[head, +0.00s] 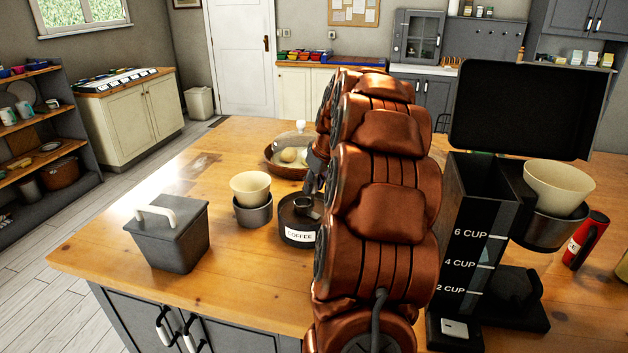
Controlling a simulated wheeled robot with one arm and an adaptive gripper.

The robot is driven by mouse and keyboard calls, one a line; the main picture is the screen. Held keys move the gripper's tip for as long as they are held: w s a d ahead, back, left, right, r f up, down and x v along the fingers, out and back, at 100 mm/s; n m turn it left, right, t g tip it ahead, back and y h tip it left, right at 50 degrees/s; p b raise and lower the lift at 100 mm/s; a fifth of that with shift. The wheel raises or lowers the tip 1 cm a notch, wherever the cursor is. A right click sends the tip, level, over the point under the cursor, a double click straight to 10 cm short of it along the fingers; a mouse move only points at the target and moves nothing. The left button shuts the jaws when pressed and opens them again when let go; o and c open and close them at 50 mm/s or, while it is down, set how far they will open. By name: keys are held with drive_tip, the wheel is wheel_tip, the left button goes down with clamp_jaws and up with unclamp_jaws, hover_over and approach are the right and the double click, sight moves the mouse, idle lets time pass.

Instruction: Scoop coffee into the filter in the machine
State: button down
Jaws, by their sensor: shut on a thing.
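The black coffee canister (297,238), labelled COFFEE, stands open on the wooden island, left of my arm. My gripper (314,190) is just above its rim, shut on a dark scoop (308,207) at the canister's mouth. My arm hides part of the gripper and the canister's right side, and I cannot see whether the scoop holds coffee. The black coffee machine (470,215) stands on the right with its lid up. A cream filter (557,187) sits in the machine's dark basket (545,230), open at the top.
Another cream filter (250,186) sits in a grey holder (253,213) left of the canister. A grey lidded box (170,240) stands at the front left. A glass-domed basket (287,165) is behind. A red canister (588,240) stands right of the machine. The island's left part has free room.

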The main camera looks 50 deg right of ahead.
drive_tip(key=b, duration=0.3)
hover_over(314, 215)
drive_tip(key=shift+f, duration=2.65)
drive_tip(key=shift+r, duration=0.1)
drive_tip(key=shift+a+r+p, duration=0.1)
drive_tip(key=shift+r+p, duration=1.05)
drive_tip(key=shift+r, duration=5.3)
